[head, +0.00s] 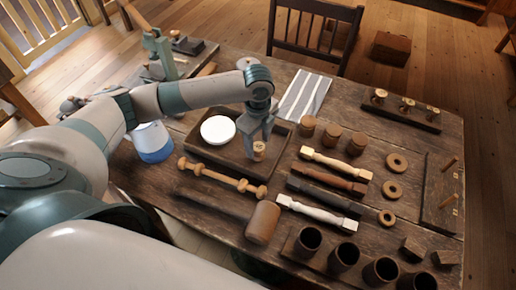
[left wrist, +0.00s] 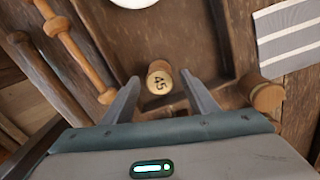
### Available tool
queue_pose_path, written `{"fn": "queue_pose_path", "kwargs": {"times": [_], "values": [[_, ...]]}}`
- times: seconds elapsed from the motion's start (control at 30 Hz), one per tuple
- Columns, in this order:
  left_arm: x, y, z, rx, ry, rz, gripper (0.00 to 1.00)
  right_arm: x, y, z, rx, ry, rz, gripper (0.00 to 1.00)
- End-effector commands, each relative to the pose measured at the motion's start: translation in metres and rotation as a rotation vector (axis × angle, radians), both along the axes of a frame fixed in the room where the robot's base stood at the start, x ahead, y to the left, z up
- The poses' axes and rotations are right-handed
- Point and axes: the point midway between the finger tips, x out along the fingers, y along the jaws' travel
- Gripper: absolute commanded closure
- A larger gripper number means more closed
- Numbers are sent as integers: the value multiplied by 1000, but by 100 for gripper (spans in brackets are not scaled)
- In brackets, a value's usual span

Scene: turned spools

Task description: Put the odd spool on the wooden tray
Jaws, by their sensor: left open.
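The wooden tray (head: 232,157) is a shallow dark tray left of the table's middle; part of its floor shows in the left wrist view (left wrist: 200,60). A small light-wood spool (head: 259,152) is at the tray's right part and appears to stand upright on its floor. In the left wrist view the spool (left wrist: 159,78) shows "45" on its top. My left gripper (head: 260,142) is open and points down over the tray, with its fingers (left wrist: 159,82) on either side of the spool and gaps visible. My right gripper is out of view.
A white disc (head: 217,130) lies in the tray. Several numbered spools stand on a rack (head: 418,113) at the far right. Brown lidded jars (head: 331,136), turned spindles (head: 333,181), rings (head: 397,161), dark cups (head: 344,257) and a mallet (head: 263,222) crowd the right and front. A blue-white jug (head: 153,142) stands left.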

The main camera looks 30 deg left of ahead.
Motion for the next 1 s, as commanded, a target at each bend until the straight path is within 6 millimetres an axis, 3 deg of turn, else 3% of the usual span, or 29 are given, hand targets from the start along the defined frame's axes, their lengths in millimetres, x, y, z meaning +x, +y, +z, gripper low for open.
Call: {"fn": "queue_pose_path", "kwargs": {"times": [0.27, 0.5, 0.63, 1.0], "values": [[1, 0, 49, -1, -3, -1, 47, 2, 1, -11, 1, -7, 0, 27], [0, 0, 77, -1, -1, 0, 47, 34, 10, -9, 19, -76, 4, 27], [0, 0, 82, 0, 1, 0, 47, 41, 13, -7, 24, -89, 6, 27], [0, 0, 82, 0, 1, 0, 47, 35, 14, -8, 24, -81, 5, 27]]}}
